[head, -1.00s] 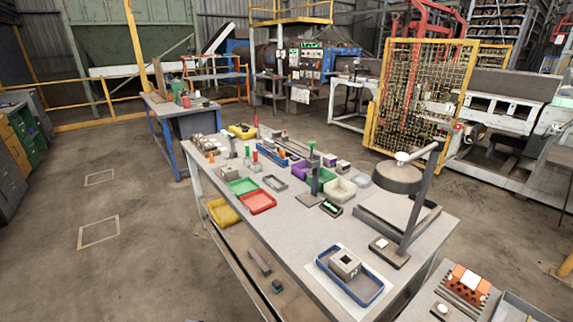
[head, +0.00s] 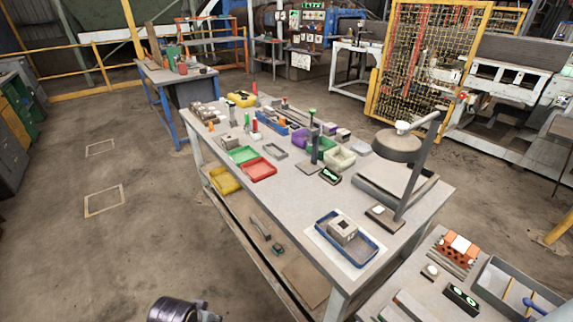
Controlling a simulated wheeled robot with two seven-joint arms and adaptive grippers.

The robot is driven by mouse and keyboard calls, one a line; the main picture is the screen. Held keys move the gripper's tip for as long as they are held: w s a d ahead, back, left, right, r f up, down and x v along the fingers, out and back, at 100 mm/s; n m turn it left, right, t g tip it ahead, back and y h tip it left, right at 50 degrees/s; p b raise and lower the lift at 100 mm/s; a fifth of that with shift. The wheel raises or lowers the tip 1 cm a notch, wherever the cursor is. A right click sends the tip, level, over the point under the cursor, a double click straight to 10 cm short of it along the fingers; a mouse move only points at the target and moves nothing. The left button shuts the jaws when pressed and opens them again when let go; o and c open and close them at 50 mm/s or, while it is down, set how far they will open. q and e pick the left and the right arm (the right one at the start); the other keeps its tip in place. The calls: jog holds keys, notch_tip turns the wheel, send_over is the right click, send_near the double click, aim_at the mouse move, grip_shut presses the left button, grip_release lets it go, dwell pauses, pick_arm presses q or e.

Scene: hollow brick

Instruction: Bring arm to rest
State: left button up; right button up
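Part of my own arm (head: 180,310), dark and silvery, shows at the bottom edge, left of the workbench. No fingertips show on it. Neither my left nor my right gripper can be made out in the head view. A grey hollow block (head: 343,230) sits in a blue tray (head: 372,262) at the near right end of the workbench. No gripper is near it.
The long grey workbench (head: 290,205) holds a green tray (head: 242,155), a red tray (head: 258,170) and a lamp-like stand (head: 410,175). A second bench at the lower right holds orange bricks (head: 459,246) and a grey bin (head: 515,290). The left floor is clear.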

pick_arm(q)
jog(key=s+f+g+p, duration=0.1)
jog(key=s+f+p, duration=0.25)
jog(key=f, duration=0.75)
jog(key=s+f+p, duration=0.2)
jog(key=f+p, duration=0.2)
jog(key=f, duration=0.8)
jog(key=s+a+f+p, duration=0.2)
jog(key=s+f+p, duration=0.1)
jog(key=s, duration=0.7)
jog(key=s+a+f+g+p, duration=0.1)
jog(key=s+f+p, duration=0.3)
jog(key=s, duration=0.6)
notch_tip(320, 180, down, 3)
jog(key=shift+s+a+r, duration=0.2)
jog(key=shift+s+a, duration=0.15)
jog(key=shift+a, duration=0.3)
pick_arm(e)
jog(key=s+a+r, duration=0.1)
jog(key=a+r, duration=0.2)
jog(key=r, duration=0.4)
jog(key=s+a+r, duration=0.1)
jog(key=a+r, duration=0.1)
jog(key=r, duration=0.5)
jog(key=shift+s+a+r+y, duration=0.2)
jog(key=shift+a+y, duration=0.1)
jog(key=shift+a, duration=0.1)
jog(key=shift+w+d, duration=0.1)
jog(key=shift+d, duration=0.3)
jog(key=shift+a, duration=0.4)
